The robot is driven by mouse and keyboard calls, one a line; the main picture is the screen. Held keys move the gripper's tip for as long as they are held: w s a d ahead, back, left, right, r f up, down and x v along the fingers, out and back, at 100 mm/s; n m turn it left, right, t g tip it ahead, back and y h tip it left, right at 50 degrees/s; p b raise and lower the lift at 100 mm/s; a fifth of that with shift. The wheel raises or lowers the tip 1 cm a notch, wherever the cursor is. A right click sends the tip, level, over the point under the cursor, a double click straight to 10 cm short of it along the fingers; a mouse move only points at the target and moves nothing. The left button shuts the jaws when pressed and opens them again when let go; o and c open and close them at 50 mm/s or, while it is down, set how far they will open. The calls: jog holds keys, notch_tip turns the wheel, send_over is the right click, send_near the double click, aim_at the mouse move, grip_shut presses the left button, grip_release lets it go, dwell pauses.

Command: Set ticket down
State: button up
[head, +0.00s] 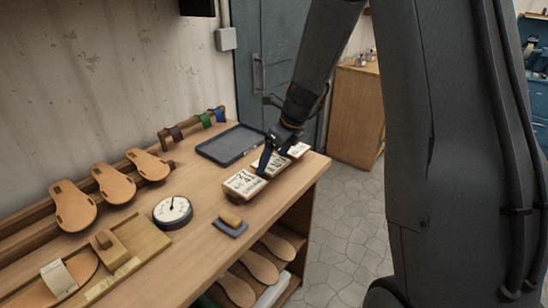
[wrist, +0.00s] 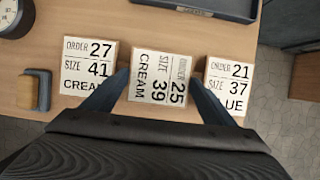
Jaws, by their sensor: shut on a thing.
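My gripper (head: 276,160) is over the right part of the workbench, with its fingers pointing down. In the wrist view my gripper (wrist: 159,92) is shut on a ticket (wrist: 158,78) reading order 25, size 39, cream, its print turned sideways. A ticket (wrist: 88,72) reading order 27, size 41 stands to its left, also in the head view (head: 243,184). A ticket (wrist: 229,86) reading order 21, size 37 is to its right, partly covered by a finger. I cannot tell whether the held ticket touches the bench.
A dark tray (head: 231,146) lies behind the tickets. A round dial (head: 172,211) and a brush-like block on a grey pad (head: 230,228) are to the left. Sole shapes (head: 112,183) lean at the back left. The bench's right edge is close to the tickets.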

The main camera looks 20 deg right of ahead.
jog(key=shift+f, duration=0.1)
jog(key=o, duration=0.8)
jog(key=shift+c, duration=0.2)
jog(key=b+v, duration=0.2)
jog(key=v, duration=1)
jog(key=s+a+f+n+g+h, duration=0.1)
jog(key=s+f+n, duration=0.3)
jog(key=s+n, duration=0.6)
jog(key=s+a+f+n+g+h, duration=0.1)
jog(key=s+f+n, duration=0.4)
jog(key=s+n, duration=0.5)
jog(key=a+n, duration=0.1)
jog(key=n, duration=0.7)
jog(key=shift+s+a+f+n+h, duration=0.15)
jog(key=shift+a+f+n+h, duration=0.15)
jog(key=shift+n+h, duration=0.1)
